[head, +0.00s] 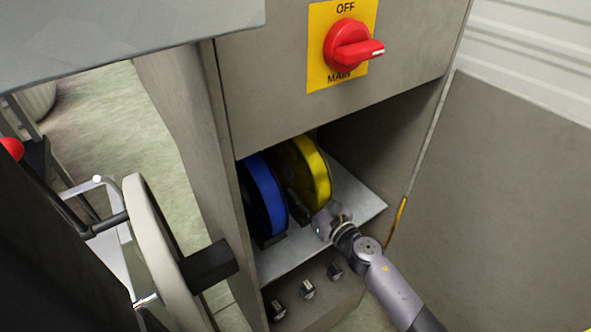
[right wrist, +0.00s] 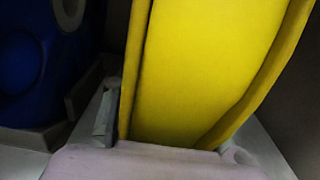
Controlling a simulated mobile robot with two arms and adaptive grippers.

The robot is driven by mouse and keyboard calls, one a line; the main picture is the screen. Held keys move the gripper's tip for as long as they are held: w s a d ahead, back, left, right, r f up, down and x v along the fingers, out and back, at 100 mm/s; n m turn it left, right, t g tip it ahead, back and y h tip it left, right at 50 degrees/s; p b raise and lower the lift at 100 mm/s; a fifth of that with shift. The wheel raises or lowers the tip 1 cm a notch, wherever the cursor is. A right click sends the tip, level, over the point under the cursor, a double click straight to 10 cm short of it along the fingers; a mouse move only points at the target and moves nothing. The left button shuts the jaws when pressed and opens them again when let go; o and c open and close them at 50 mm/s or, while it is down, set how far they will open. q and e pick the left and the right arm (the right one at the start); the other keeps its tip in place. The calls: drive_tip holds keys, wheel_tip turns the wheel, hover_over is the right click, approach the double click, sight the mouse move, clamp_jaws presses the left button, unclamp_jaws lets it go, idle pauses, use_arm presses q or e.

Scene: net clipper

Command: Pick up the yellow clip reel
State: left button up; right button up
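The yellow clip reel (head: 316,172) stands upright on the shelf inside the cabinet, to the right of a blue reel (head: 266,196). My right gripper (head: 322,212) is at the lower front of the yellow reel. In the right wrist view the yellow reel (right wrist: 205,75) fills the middle, close above the pale gripper body. One grey finger (right wrist: 105,117) lies along its left side, between the two reels. The other finger is mostly hidden at its lower right. I cannot tell whether the fingers press on the reel. My left gripper is not in view.
The blue reel also shows in the right wrist view (right wrist: 25,80). The metal shelf (head: 355,192) is clear at its right. A red main switch (head: 349,46) is on the panel above the opening. Several small knobs sit below the shelf. A pale wheel (head: 160,250) stands at the left.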

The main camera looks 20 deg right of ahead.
sight(305, 163)
clamp_jaws()
drive_tip(key=shift+r, duration=0.1)
idle(0.3)
wheel_tip(305, 163, up, 10)
drive_tip(key=p, duration=0.7)
drive_tip(key=shift+p, duration=0.35)
